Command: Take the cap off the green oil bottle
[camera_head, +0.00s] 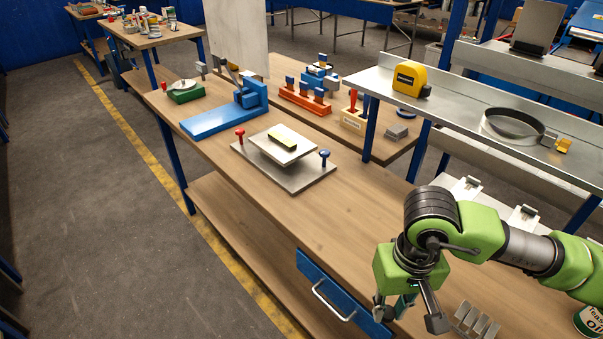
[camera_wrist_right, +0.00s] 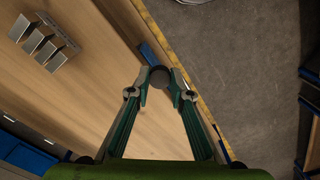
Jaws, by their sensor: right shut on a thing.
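The green oil bottle (camera_head: 589,321) shows in the head view at the bottom right corner, cut off by the picture edge, with part of a white label visible. My right gripper (camera_head: 408,312) is over the front edge of the bench, well to the left of the bottle. In the wrist view its fingertips (camera_wrist_right: 160,86) are closed on a small dark round thing, which looks like the cap (camera_wrist_right: 158,75). The cap is apart from the bottle. My left gripper is not in view.
A slotted metal block (camera_head: 474,321) stands on the bench (camera_head: 350,226) between the gripper and the bottle. A blue drawer (camera_head: 338,298) is in the bench front. A metal plate with red and blue knobs (camera_head: 310,181) lies farther back. The bench middle is clear.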

